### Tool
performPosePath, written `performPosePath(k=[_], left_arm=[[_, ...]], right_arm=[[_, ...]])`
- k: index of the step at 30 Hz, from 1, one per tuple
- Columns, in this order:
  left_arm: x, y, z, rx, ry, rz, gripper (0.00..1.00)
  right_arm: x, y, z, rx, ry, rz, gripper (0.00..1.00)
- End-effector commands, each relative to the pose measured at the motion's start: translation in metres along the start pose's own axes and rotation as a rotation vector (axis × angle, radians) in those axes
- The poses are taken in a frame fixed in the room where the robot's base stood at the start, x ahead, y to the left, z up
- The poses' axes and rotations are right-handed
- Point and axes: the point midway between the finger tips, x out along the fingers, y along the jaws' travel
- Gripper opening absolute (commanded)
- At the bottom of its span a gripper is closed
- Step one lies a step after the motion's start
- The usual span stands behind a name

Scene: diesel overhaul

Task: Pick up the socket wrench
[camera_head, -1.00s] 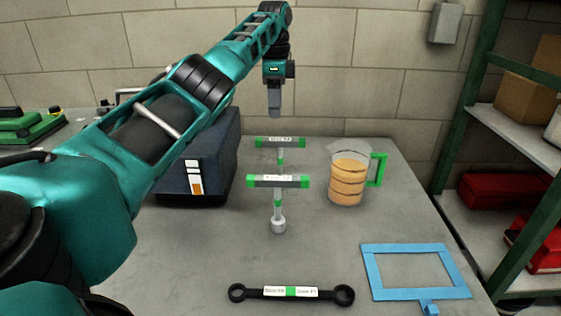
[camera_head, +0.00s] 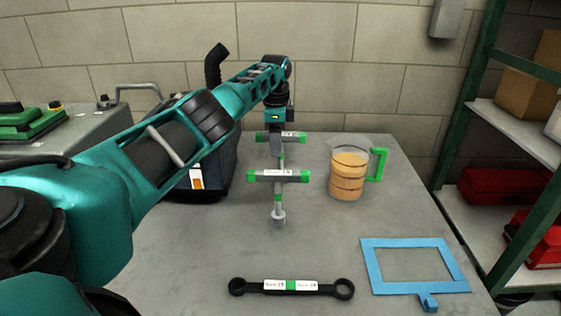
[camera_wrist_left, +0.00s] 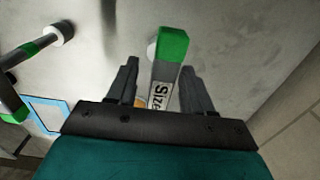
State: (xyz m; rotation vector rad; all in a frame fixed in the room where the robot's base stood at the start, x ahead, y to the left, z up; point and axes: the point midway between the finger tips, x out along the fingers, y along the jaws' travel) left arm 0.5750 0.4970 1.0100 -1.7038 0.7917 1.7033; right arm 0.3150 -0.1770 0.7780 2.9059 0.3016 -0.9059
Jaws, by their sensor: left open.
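Two T-handled grey socket wrenches with green ends and white size labels stand upright on the grey table. The nearer one (camera_head: 278,199) is in the middle of the head view, its socket on the table. The far one (camera_head: 294,136) is behind it, partly hidden by my left gripper (camera_head: 275,150). In the left wrist view the far wrench's handle (camera_wrist_left: 173,47) lies between the open fingers of my left gripper (camera_wrist_left: 158,68), with a gap on each side. Its lower part is hidden. My right gripper is not in view.
A black ring wrench (camera_head: 291,287) lies in front and a blue frame (camera_head: 373,268) at right. A jug of orange liquid (camera_head: 347,174) with a green handle stands right of the socket wrenches. A dark blue box (camera_head: 220,180) is left, under my arm.

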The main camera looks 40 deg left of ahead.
Motion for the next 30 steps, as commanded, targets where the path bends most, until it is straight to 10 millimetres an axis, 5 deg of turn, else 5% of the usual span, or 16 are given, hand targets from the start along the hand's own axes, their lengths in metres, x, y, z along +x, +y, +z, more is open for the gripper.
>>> performPosePath(k=[7, 22, 30], left_arm=[[0.0015, 0.0002, -0.0002, 0.001, 0.0, 0.001, 0.49], [0.001, 0.0001, -0.0002, 0.0, 0.0, 0.0, 0.01], [0.0009, 0.0001, -0.0002, 0.0, 0.0, 0.0, 0.0]], right_arm=[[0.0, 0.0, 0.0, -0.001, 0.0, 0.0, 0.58], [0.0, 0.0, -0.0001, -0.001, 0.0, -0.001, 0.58], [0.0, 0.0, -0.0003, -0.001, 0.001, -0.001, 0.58]])
